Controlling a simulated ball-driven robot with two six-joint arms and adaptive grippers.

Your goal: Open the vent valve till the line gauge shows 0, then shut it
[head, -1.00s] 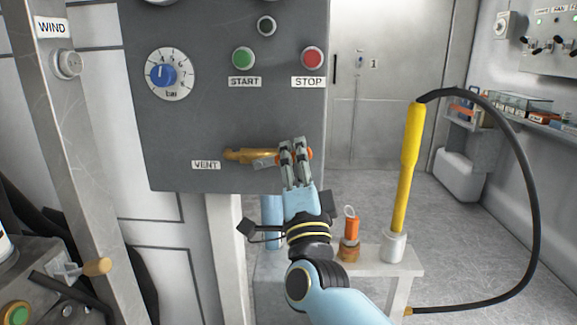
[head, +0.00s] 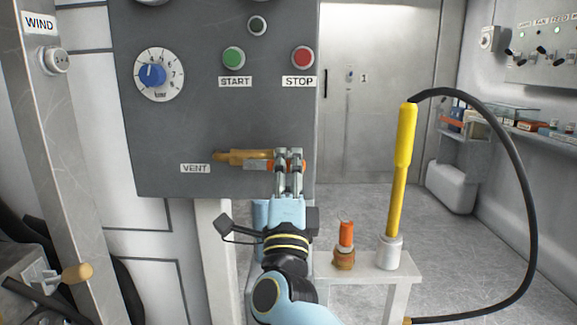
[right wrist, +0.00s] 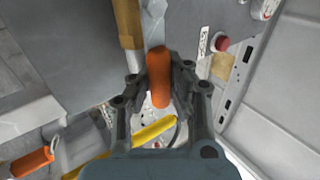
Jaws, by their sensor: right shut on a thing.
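The vent valve (head: 240,157) is a brass fitting low on the grey panel, right of the VENT label (head: 195,168). Its lever has an orange handle (right wrist: 159,78) and lies about parallel to the brass body (right wrist: 128,22) in the right wrist view. My right gripper (head: 289,158) is shut on the orange handle, with a finger on each side of it (right wrist: 160,70). The fingers hide part of the handle in the head view. A gauge rim (head: 153,1) is cut off by the top edge, so no line gauge reading shows. My left gripper is not in view.
The panel (head: 215,125) also carries a blue bar knob (head: 152,75), a green START button (head: 233,58) and a red STOP button (head: 302,57). A yellow tool (head: 404,150) with a black hose stands on a low bench (head: 365,265) at the right.

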